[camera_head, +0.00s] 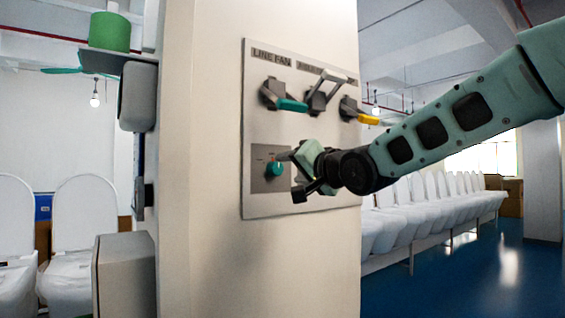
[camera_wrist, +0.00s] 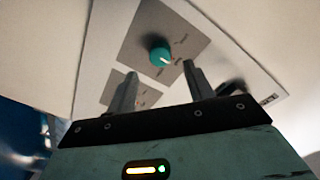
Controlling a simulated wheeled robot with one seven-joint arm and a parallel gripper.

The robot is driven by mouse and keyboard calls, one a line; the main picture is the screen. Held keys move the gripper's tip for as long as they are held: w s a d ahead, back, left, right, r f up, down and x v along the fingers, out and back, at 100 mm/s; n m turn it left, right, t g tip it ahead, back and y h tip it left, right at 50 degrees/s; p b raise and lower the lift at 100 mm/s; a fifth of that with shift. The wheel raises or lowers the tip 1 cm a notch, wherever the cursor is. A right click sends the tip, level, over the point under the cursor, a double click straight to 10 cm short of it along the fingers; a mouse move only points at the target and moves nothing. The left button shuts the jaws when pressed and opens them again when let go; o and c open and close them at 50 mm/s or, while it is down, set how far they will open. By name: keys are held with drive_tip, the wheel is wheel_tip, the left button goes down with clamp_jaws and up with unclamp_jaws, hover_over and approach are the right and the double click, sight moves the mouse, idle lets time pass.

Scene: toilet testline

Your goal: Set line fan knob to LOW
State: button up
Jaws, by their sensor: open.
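The line fan knob is a small round teal knob (camera_head: 274,169) on a grey square plate, low on the left of the control panel. In the wrist view the teal knob (camera_wrist: 160,56) sits ahead of and between my fingertips, with a pale pointer mark on its lower right side. The lettering around it is too blurred to read. My gripper (camera_head: 290,172) is just right of the knob in the head view. In the wrist view my gripper (camera_wrist: 158,72) is open, its two fingers apart, with nothing between them; I cannot tell the exact gap to the knob.
The panel (camera_head: 256,110) is on a pale column (camera_head: 200,160). Above the knob are a teal-handled lever (camera_head: 290,104), a grey lever (camera_head: 325,90) and a yellow-handled lever (camera_head: 360,112). A grey box (camera_head: 125,275) juts out at left. White toilets (camera_head: 430,205) line the right background.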

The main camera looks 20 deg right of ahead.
sight(278, 169)
drive_tip(key=p+x, duration=0.1)
drive_tip(key=x, duration=0.3)
drive_tip(key=shift+r+p, duration=0.15)
drive_tip(key=shift+p, duration=0.2)
drive_tip(key=shift+w+a, duration=0.15)
drive_tip(key=shift+w, duration=0.35)
drive_tip(key=c, duration=1)
